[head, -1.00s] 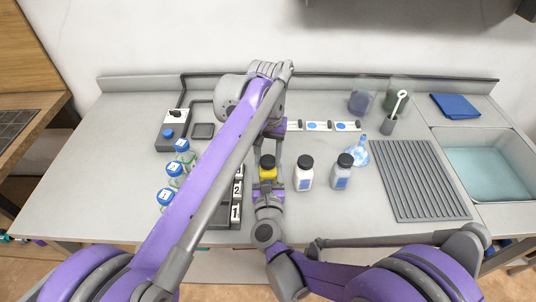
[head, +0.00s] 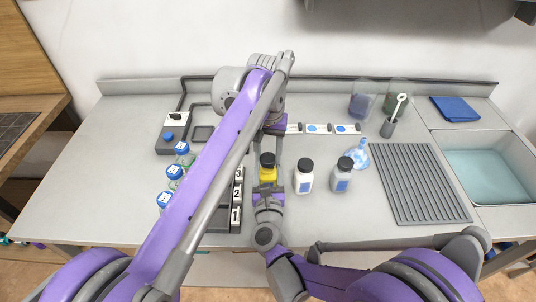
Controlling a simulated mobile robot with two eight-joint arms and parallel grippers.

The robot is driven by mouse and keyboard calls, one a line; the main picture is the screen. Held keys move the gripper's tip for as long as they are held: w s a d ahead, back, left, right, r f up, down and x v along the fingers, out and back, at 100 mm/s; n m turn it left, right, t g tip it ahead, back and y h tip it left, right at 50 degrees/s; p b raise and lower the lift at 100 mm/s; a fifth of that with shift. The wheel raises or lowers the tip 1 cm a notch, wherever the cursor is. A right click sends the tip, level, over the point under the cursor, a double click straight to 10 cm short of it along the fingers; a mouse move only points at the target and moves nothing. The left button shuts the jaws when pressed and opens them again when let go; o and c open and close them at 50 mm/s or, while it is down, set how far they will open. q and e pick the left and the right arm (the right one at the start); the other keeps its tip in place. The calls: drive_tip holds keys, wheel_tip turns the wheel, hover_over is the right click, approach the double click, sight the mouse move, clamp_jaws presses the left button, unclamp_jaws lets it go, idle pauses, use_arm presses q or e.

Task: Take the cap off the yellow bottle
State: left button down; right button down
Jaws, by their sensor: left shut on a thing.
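The yellow bottle (head: 268,174) stands upright near the front middle of the counter, with its black cap (head: 267,159) on top. My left gripper (head: 273,153) reaches down from behind and is shut on the black cap; its fingers are thin in the picture and partly hard to make out. My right gripper (head: 268,187) comes from the front, low at the yellow bottle's body, and hides its lower part. Whether its jaws touch the bottle is hard to tell.
A white bottle (head: 304,180) and a grey bottle (head: 342,180) stand just right. Blue-capped jars (head: 174,173) and a numbered rack (head: 236,193) lie left, partly behind my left arm. A ribbed drain mat (head: 420,180) and a sink (head: 488,165) are farther right.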

sight(268, 157)
use_arm(q)
drive_tip(key=shift+r, duration=0.1)
drive_tip(key=shift+r, duration=2)
use_arm(e)
drive_tip(key=shift+c, duration=0.5)
unclamp_jaws()
